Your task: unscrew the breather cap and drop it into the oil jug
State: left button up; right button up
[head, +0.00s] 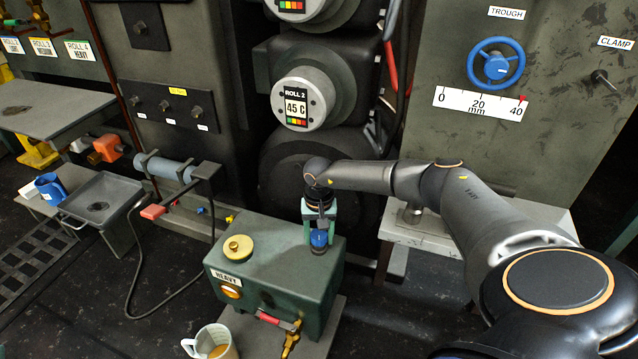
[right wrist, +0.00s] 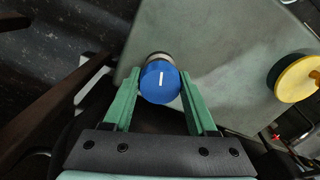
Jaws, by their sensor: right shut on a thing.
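The blue breather cap (head: 319,240) is at the back right of the top of the green box labelled HEAVY (head: 262,262). In the right wrist view the cap (right wrist: 160,83) shows a white line on its face and a grey neck-like part behind it. I cannot tell whether it is still threaded on. My right gripper (head: 319,231) reaches down from above and is shut on the cap, one green finger on each side. The oil jug (head: 199,343), white with a handle and amber liquid inside, stands at the bottom, in front of the box. My left gripper is not in view.
A yellow cap (head: 238,248) sits on the box top, left of the blue cap. A brass valve with a red handle (head: 275,319) sticks out of the box front near the jug. A black cable lies on the floor to the left. Machine rolls stand behind.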

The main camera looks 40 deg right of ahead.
jog(key=shift+r+p, duration=1.85)
jog(key=shift+r, duration=0.6)
